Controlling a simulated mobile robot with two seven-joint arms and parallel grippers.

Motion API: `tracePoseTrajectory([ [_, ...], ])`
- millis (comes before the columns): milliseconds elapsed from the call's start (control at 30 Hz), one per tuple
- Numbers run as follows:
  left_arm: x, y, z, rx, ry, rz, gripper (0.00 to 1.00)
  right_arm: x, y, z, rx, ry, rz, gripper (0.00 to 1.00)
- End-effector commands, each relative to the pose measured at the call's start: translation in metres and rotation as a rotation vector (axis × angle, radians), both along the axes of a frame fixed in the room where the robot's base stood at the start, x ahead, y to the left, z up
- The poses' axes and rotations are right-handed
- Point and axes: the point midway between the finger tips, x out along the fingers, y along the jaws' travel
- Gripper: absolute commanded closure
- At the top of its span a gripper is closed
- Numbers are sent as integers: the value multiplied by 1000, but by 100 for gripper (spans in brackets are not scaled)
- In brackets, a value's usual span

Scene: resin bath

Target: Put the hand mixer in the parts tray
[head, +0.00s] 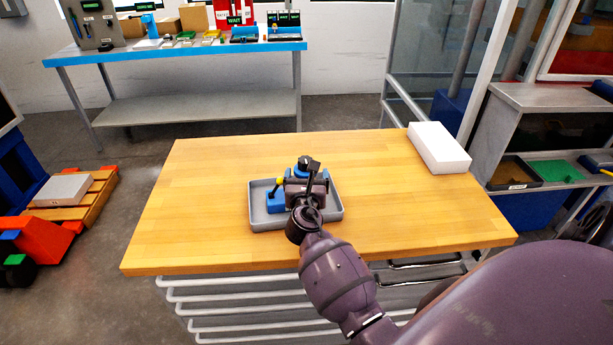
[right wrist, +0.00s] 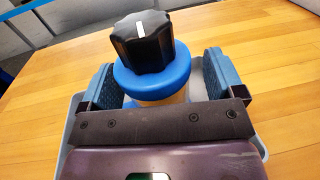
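The grey parts tray (head: 334,213) lies on the wooden table, below and around my right gripper (head: 305,183). In the right wrist view, a thing with a black knob (right wrist: 143,42), a blue collar and a tan body stands upright between the fingers of the right gripper (right wrist: 163,80). It is probably the hand mixer. The fingers are apart, with gaps on both sides of it. In the head view its blue collar (head: 301,172) shows just beyond the gripper; its base is hidden. A blue piece (head: 275,203) with a yellow part is in the tray's left side. My left gripper is out of view.
A white block (head: 439,148) lies at the table's back right. The rest of the wooden table (head: 200,200) is clear. A blue-edged bench (head: 180,54) with several items stands behind. A grey shelf unit with bins (head: 514,173) stands at the right.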

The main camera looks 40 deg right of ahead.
Motion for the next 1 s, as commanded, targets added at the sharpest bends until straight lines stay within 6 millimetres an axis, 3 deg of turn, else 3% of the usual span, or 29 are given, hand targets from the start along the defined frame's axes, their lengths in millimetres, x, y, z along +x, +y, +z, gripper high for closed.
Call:
tracePoseTrajectory([
  [267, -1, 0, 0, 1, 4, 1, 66, -2, 2, 3, 2, 0, 1, 12],
  [800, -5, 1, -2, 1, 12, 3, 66, -76, 60, 2, 2, 1, 0, 12],
  [1000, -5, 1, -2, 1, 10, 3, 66, -90, 73, 2, 1, 1, 1, 12],
])
